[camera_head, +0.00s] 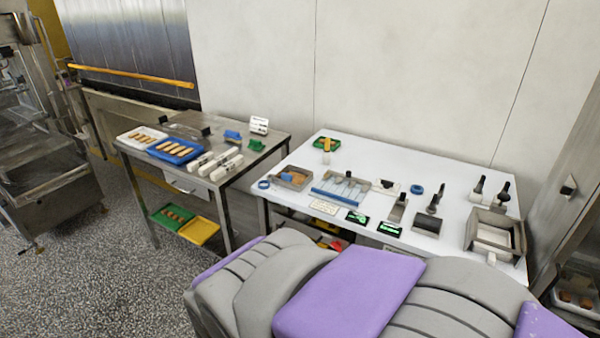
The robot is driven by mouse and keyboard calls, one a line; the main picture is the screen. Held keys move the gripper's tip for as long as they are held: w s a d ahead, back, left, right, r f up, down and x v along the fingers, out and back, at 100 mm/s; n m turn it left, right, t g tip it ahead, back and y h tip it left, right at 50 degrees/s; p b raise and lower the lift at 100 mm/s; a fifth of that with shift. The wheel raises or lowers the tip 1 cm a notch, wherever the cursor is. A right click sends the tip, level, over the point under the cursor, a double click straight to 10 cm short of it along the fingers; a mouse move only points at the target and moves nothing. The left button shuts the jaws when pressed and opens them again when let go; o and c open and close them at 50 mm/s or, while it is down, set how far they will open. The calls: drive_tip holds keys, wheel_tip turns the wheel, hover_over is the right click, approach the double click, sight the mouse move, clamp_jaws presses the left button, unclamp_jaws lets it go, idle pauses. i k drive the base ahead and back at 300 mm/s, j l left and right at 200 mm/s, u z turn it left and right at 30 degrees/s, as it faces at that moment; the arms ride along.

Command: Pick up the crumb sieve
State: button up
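I cannot tell for certain which thing is the crumb sieve. A square metal box or frame (493,234) with an open top stands at the right front corner of the white table (455,190); its inside is too small to make out. A smaller shallow metal tray (293,178) with an orange-brown content lies at the table's left end. My gripper is not in view. My own grey and purple body fills the bottom of the view, in front of the white table.
Dark-handled tools (434,202), a blue-edged tray (342,187) and a blue ring (416,189) lie on the white table. A metal table (262,150) with trays of bars stands left. Speckled floor (100,250) is free at left; a metal cabinet (575,190) stands right.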

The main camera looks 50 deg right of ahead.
sight(295, 178)
drive_tip(key=z, duration=1.35)
